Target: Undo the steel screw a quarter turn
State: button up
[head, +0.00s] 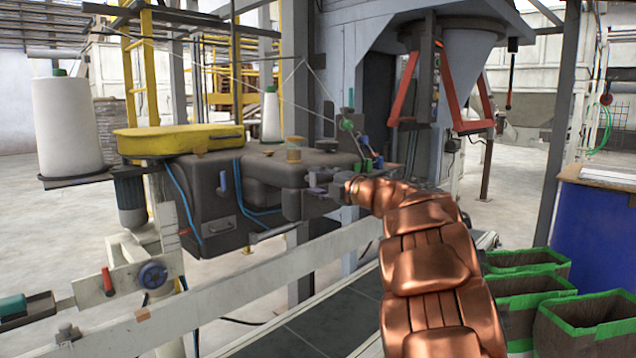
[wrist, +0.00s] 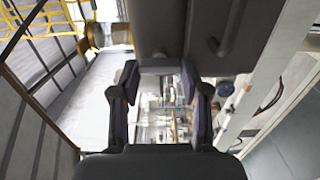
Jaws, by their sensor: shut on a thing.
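The dark sewing machine head (head: 265,180) hangs at the middle of the head view, with a brass-coloured knob (head: 294,150) on its top. My gripper (head: 318,186) is at the right end of this machine head, its dark fingers against it. In the wrist view my gripper (wrist: 160,74) has its two fingers either side of a pale grey piece just under the dark machine body (wrist: 172,28). I take this piece to be the steel screw; most of it is hidden, and its turn angle cannot be read.
A yellow cover (head: 180,139) and a white thread cone (head: 68,125) sit left of the machine head. A pale rail (head: 250,285) and dark conveyor belt (head: 325,320) run below. Green-rimmed bins (head: 590,325) stand at the right. A hopper with red arms (head: 462,95) is behind.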

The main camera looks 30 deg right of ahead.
jog(key=o, duration=1.1)
jog(key=shift+o, duration=0.2)
jog(key=shift+s, duration=0.1)
jog(key=v, duration=1.1)
jog(key=shift+s, duration=0.4)
jog(key=shift+d, duration=0.1)
